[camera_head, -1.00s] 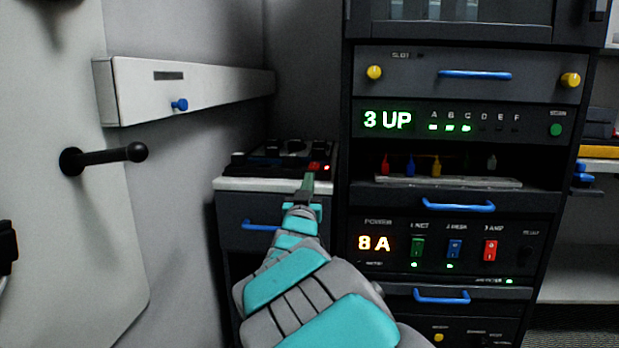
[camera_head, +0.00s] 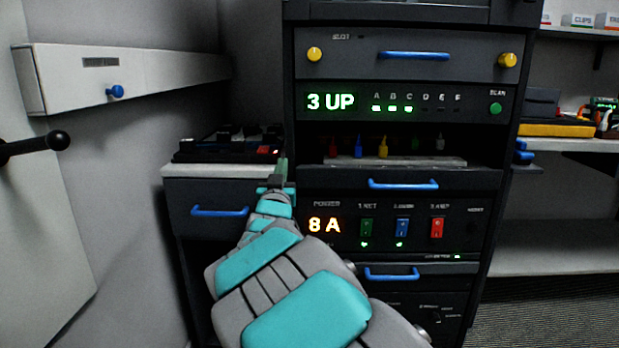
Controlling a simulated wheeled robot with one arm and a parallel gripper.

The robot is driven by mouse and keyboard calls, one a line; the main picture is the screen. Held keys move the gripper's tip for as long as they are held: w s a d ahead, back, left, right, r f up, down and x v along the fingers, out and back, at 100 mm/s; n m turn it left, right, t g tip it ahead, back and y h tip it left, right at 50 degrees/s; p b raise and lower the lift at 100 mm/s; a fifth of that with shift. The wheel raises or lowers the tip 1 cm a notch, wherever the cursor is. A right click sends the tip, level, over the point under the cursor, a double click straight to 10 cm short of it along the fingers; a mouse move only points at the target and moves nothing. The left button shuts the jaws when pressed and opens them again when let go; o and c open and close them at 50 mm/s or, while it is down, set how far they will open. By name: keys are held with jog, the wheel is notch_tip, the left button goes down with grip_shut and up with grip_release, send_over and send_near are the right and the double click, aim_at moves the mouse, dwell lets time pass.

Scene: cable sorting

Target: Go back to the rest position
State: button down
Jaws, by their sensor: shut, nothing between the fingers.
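My gripper (camera_head: 281,168) is at the end of my teal and grey arm, which reaches up from the bottom middle of the view. It is shut and holds nothing. Its tip shows between the small side cabinet and the left edge of the black rack. I cannot tell how far it is from either. The rack (camera_head: 310,97) shows "3 UP" in green and "8 A" in orange.
The side cabinet (camera_head: 184,171) carries a dark device (camera_head: 215,145) with a red light. A white wall box (camera_head: 150,78) and a black ball-ended handle (camera_head: 40,145) are at left. Shelves (camera_head: 560,195) stand at right. Coloured plugs (camera_head: 358,147) stand in the rack's open bay.

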jog(key=s+d+f+g+y+p, duration=0.1)
jog(key=s+d+f+g+y, duration=0.1)
jog(key=s+d+f+g, duration=1.35)
jog(key=s+f, duration=0.1)
jog(key=s, duration=0.9)
jog(key=s+d+f+g, duration=0.3)
jog(key=s+g, duration=0.1)
jog(key=s, duration=1)
jog(key=s+d+f+g+h+p, duration=0.1)
jog(key=s+d+f+g, duration=0.2)
jog(key=s, duration=1.1)
jog(key=shift+s+f+g, duration=0.2)
jog(key=shift+f+g, duration=0.15)
jog(key=shift+f, duration=0.45)
